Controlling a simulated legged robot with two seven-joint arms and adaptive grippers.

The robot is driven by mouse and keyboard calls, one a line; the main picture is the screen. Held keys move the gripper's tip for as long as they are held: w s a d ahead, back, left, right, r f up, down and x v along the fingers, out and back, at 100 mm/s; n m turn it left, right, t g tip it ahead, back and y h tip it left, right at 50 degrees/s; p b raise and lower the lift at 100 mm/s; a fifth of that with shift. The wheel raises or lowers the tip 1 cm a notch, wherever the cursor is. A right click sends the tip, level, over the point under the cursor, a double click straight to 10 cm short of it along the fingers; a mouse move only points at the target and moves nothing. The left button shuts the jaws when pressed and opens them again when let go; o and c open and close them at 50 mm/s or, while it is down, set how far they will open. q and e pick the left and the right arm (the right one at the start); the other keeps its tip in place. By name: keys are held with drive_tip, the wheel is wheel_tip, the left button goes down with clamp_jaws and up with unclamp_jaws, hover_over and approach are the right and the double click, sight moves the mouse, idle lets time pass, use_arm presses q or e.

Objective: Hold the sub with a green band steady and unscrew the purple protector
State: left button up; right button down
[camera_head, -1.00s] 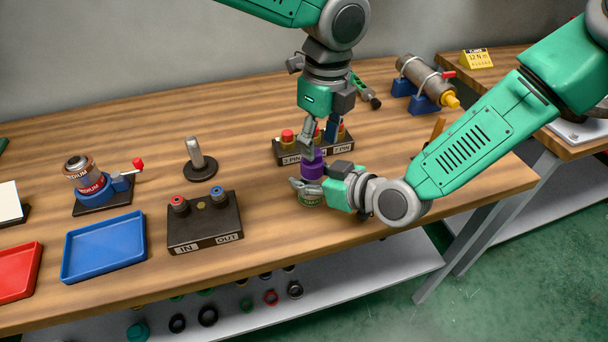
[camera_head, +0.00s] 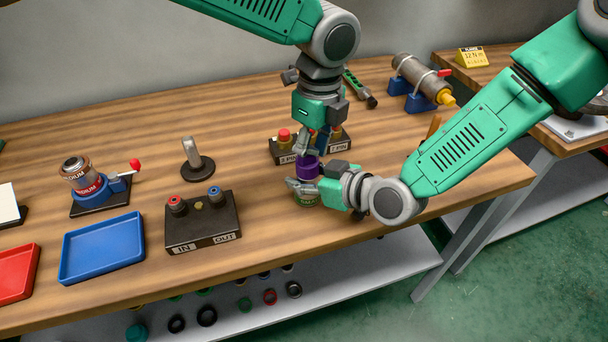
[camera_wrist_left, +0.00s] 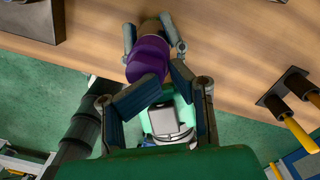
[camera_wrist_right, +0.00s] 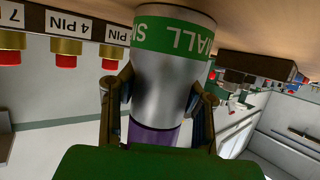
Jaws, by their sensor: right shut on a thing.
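The sub with a green band (camera_wrist_right: 172,38) stands upright near the table's front edge; its band reads SMALL. My right gripper (camera_wrist_right: 158,112) is shut on the sub's grey body from the side. The purple protector (camera_head: 309,166) sits on top of the sub and also shows in the left wrist view (camera_wrist_left: 148,58). My left gripper (camera_head: 305,148) points down from above at the protector. In the left wrist view its two fingers are apart, with the protector's end between or just beyond their tips. Contact there is hard to judge.
A dark block with labelled pin connectors (camera_head: 283,150) stands close behind the sub. An IN/OUT block (camera_head: 203,225), a metal post (camera_head: 193,160), a vise with a MEDIUM piece (camera_head: 85,180) and blue (camera_head: 103,248) and red (camera_head: 14,270) trays lie to the left.

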use_arm(q)
drive_tip(key=shift+o, duration=1.4)
drive_tip(key=shift+s+a, duration=0.1)
drive_tip(key=shift+a, duration=0.05)
drive_tip(key=shift+r, duration=0.1)
wheel_tip(320, 180, up, 12)
drive_tip(key=shift+d, duration=0.25)
